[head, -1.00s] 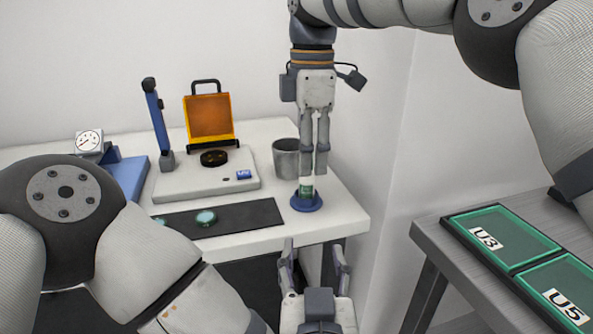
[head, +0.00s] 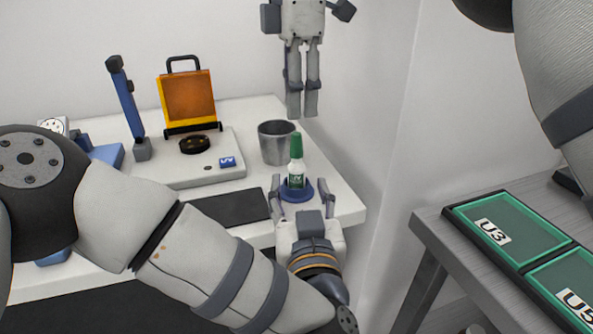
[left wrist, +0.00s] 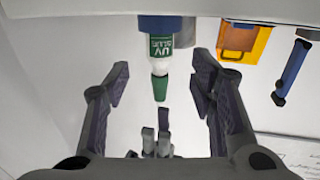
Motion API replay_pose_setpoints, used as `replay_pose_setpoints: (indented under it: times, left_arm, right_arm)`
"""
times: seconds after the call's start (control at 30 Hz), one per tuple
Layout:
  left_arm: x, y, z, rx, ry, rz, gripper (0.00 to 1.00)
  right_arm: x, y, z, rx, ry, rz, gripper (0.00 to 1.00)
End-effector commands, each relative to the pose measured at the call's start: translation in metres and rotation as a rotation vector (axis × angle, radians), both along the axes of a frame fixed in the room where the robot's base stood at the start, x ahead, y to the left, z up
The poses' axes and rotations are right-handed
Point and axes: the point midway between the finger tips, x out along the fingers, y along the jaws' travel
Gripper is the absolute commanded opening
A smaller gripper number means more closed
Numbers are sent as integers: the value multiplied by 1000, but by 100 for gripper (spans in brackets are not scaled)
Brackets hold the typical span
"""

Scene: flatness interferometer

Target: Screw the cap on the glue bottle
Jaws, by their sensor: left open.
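The glue bottle (head: 296,182) stands upright in a round blue holder (head: 307,195) near the table's front right corner. Its green cap (head: 296,147) sits on top of it; I cannot tell how tight it is. In the left wrist view the bottle (left wrist: 162,47) and cap (left wrist: 160,88) appear upside down. My left gripper (head: 293,182) is open at the bottle, a finger on either side, not touching it; it also shows in the left wrist view (left wrist: 158,68). My right gripper (head: 302,113) points down above the cap, empty, with a narrow gap between its fingers.
A metal cup (head: 276,145) stands just behind the bottle. A white base with an orange panel (head: 188,98) and a blue post (head: 127,105) are further left. A dark mat (head: 235,207) lies in front. A side table with green trays (head: 515,238) is at right.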

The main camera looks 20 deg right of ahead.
Motion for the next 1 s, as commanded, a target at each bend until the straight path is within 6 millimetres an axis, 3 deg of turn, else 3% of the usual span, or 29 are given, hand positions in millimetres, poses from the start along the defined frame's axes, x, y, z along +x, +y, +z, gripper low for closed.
replay_pose_setpoints:
  times: [0.1,0.33,0.77,1.0]
  left_arm:
    - [24,-4,0,0,-2,4,50]
    - [58,-11,0,-1,-1,2,50]
    - [68,-14,0,1,0,0,50]
    - [68,-14,0,0,0,0,0]
  right_arm:
    - [0,0,0,0,0,0,35]
    - [0,0,0,0,0,0,35]
    - [0,0,0,0,0,0,35]
    - [0,0,0,0,0,0,35]
